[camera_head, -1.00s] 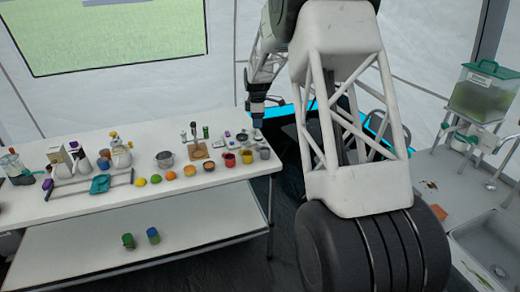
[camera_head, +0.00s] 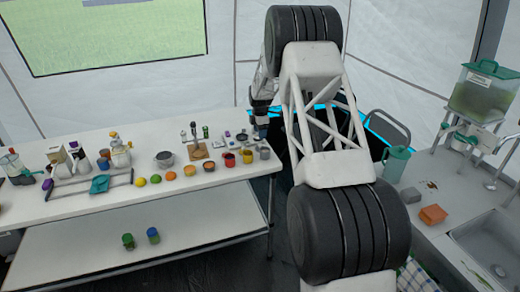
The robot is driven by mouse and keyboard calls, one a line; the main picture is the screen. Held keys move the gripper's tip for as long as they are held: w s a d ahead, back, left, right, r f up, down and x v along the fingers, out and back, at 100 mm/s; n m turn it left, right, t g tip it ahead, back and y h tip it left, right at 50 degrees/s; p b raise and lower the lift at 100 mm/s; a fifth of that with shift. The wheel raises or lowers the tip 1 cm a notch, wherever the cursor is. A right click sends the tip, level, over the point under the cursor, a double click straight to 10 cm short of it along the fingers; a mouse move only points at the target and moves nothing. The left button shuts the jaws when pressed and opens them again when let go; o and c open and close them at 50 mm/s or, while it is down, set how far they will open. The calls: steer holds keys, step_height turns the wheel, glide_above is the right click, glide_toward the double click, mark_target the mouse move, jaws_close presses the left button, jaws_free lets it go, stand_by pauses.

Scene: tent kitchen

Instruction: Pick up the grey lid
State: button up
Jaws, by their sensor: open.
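My gripper (camera_head: 257,130) is at the far right end of the white table (camera_head: 60,205), low over or beside its back right corner. It is open, but its fingers are very small here and partly lost against the dark background. I cannot pick out the grey lid with certainty. Small flat grey items (camera_head: 226,143) lie just left of my gripper, next to a purple item (camera_head: 242,137). A grey cup (camera_head: 264,153) stands in front of my gripper near the table's right edge.
Red (camera_head: 229,159) and yellow (camera_head: 247,156) cups stand left of the grey cup. A grey pot (camera_head: 165,160), fruit and a wooden block (camera_head: 198,152) stand further left. A sink counter (camera_head: 470,215) with a teal pitcher (camera_head: 396,163) and orange block (camera_head: 433,215) is at right.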

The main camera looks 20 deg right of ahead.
mark_target(260, 145)
steer(key=shift+f, duration=0.15)
steer(key=shift+f, duration=1.2)
steer(key=shift+f, duration=0.1)
steer(key=shift+f, duration=2.45)
steer(key=c, duration=0.6)
